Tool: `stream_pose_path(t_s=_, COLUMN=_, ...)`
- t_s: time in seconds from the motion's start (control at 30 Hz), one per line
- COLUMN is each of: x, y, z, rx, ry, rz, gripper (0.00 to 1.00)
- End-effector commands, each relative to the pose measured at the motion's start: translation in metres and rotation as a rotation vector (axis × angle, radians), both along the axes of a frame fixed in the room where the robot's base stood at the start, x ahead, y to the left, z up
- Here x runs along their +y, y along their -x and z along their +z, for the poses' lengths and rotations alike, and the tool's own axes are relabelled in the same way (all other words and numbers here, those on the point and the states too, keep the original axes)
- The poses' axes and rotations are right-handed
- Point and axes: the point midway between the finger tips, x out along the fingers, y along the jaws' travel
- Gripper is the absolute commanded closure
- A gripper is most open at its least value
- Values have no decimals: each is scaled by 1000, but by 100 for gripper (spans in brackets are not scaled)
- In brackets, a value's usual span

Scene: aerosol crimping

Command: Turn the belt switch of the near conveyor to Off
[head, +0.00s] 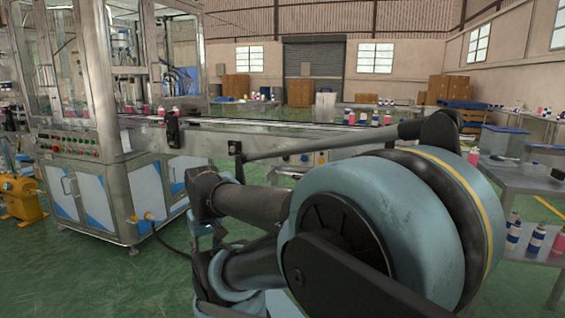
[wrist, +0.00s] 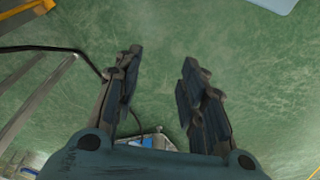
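The near conveyor (head: 222,145) runs across the head view from the glass-walled machine toward the right, partly behind my arm. Small switch-like fittings (head: 321,157) show on its side just above my arm. They are too small to read, and I cannot tell which is the belt switch or how it is set. My gripper (wrist: 160,75) shows in the wrist view with its two dark fingers spread apart and nothing between them. It points over bare green floor, and no switch shows there. In the head view I cannot make out the fingertips.
The glass-walled machine (head: 97,150) with a button panel stands at the left. A yellow machine (head: 18,198) is at the far left. A metal table (head: 515,178) with bottles is at the right. A dark cable (wrist: 52,48) crosses the wrist view. Green floor (head: 90,270) is clear at the front left.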

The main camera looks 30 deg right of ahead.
Motion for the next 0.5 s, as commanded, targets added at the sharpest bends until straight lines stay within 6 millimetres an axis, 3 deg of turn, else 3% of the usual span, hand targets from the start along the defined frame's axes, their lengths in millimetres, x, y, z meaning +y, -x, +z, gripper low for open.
stream_pose_path(t_s=0.07, x=-2, y=6, z=5, rx=-17, ry=6, rz=-10, gripper=51)
stream_pose_path(t_s=0.17, x=-12, y=-5, z=8, rx=-39, ry=32, rz=-53, gripper=51)
stream_pose_path(t_s=0.27, x=-31, y=-25, z=13, rx=-81, ry=79, rz=-133, gripper=51)
stream_pose_path(t_s=0.5, x=-96, y=-84, z=33, rx=-244, ry=225, rz=-365, gripper=51)
